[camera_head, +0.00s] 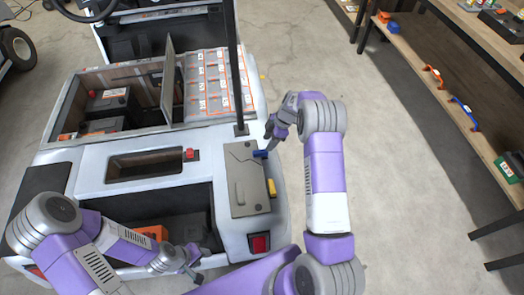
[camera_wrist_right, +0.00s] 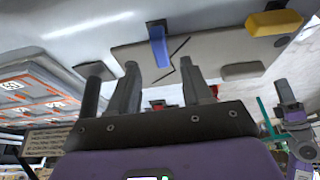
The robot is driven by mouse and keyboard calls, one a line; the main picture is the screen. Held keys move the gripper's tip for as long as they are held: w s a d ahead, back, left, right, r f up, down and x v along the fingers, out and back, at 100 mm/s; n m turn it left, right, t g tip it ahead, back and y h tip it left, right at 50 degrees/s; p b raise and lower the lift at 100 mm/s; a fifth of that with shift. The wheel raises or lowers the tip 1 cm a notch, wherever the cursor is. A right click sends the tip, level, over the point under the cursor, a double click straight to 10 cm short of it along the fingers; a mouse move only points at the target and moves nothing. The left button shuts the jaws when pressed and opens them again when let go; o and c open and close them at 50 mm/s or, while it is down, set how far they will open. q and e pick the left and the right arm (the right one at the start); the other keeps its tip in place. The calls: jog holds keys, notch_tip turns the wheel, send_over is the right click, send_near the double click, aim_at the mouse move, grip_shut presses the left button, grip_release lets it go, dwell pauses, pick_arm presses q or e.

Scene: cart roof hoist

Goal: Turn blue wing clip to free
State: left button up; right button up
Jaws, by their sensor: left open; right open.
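The blue wing clip (camera_head: 260,154) sits at the right edge of a grey panel (camera_head: 243,205) on the cart's white body. In the right wrist view the blue wing clip (camera_wrist_right: 158,46) lies ahead of the fingertips, roughly between them. My right gripper (camera_head: 271,146) is open beside the clip; whether it touches is unclear in the head view. In the wrist view the right gripper (camera_wrist_right: 162,72) has parted, empty fingers, short of the clip. My left gripper (camera_head: 192,270) is open, low over the cart's near side, away from the clip.
A yellow clip (camera_head: 272,188) sits nearer on the same panel edge. A black post (camera_head: 235,70) rises behind the panel. A red knob (camera_head: 190,154) stands left of it, by a rectangular opening (camera_head: 145,164). A wooden shelf (camera_head: 450,70) stands right, across clear floor.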

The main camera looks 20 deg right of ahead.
aim_at(262, 151)
jog(key=b+x, duration=0.1)
jog(key=x, duration=0.5)
jog(key=shift+a+f, duration=0.15)
jog(key=shift+f, duration=0.15)
grip_shut()
